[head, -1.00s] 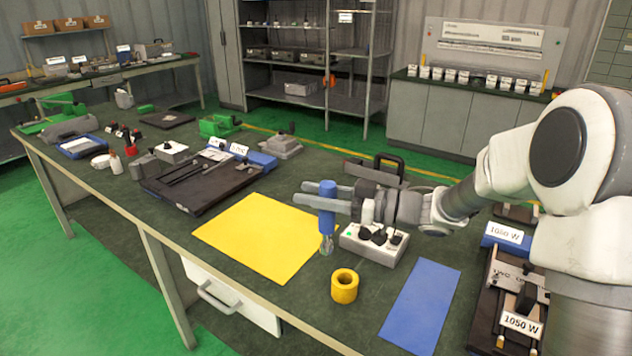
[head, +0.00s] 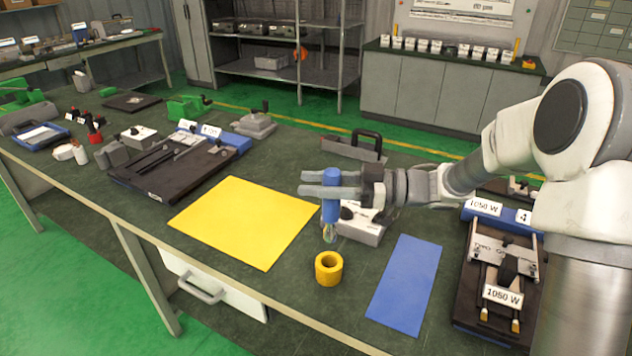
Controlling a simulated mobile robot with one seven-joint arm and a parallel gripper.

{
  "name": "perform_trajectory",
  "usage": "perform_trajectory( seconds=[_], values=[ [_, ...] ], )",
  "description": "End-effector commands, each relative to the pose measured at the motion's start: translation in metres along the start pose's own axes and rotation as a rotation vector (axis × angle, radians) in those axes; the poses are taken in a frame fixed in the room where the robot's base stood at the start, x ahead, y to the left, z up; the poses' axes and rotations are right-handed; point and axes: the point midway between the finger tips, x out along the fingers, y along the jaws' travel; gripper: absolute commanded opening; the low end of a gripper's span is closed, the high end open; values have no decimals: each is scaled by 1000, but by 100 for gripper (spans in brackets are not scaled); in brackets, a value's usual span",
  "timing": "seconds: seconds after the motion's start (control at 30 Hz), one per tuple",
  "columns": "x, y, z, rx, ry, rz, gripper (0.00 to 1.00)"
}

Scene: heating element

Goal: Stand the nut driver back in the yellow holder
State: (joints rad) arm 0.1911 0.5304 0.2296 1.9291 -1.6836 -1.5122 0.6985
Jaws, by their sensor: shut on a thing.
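My gripper (head: 331,186) is shut on the nut driver (head: 331,204), gripping its blue handle. The nut driver hangs upright with its shiny metal end pointing down. The yellow holder (head: 328,271) is a short round cup with an open hole on top. It stands on the bench just below and in front of the driver's lower end. The driver's tip appears above and slightly behind the holder's rim, apart from it.
A yellow mat (head: 245,222) lies left of the holder and a blue mat (head: 404,285) lies to its right. A grey box (head: 366,232) stands close behind the driver. A dark fixture (head: 170,170) is at the left, another fixture (head: 500,275) at the right.

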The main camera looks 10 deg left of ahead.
Motion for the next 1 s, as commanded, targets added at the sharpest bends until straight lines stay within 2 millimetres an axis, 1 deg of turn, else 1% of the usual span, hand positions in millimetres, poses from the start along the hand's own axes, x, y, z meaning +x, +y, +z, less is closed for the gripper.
perform_trajectory(
  seconds=[0.23, 0.7, 0.83, 1.0],
  values=[
    [0, 0, -2, 0, 1, 0, 0],
    [0, 0, 44, 1, 0, 0, 0],
    [0, 0, 53, 1, 0, 0, 0],
    [0, 0, 58, 0, 0, 0, 0]
  ],
)
